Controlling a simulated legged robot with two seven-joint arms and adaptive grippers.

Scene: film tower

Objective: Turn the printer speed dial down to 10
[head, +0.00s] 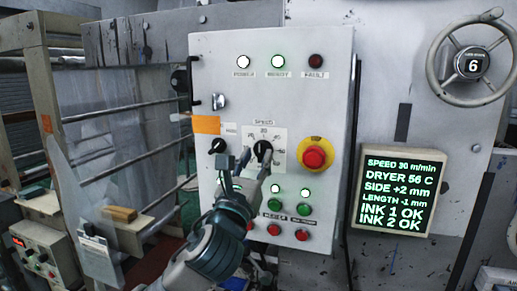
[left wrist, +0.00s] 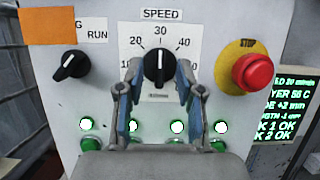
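The black speed dial (head: 263,150) sits on a white scale plate on the grey control panel (head: 215,60). In the left wrist view the dial (left wrist: 159,67) has its white pointer straight up at 30; marks for 20 and 40 show either side, and the lower marks are partly hidden by my fingers. The screen (head: 400,192) reads SPEED 30 m/min. My left gripper (head: 237,162) is open in front of the panel. In its wrist view the blue-padded fingers (left wrist: 158,78) stand left and right of the dial; contact with it is not clear. My right gripper is not in view.
A red stop button (head: 314,157) on a yellow disc is right of the dial. A black run selector (head: 217,146) is left of it, below an orange label (head: 206,125). Lit green and red buttons (head: 274,205) lie below. A handwheel (head: 471,63) is at the far right.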

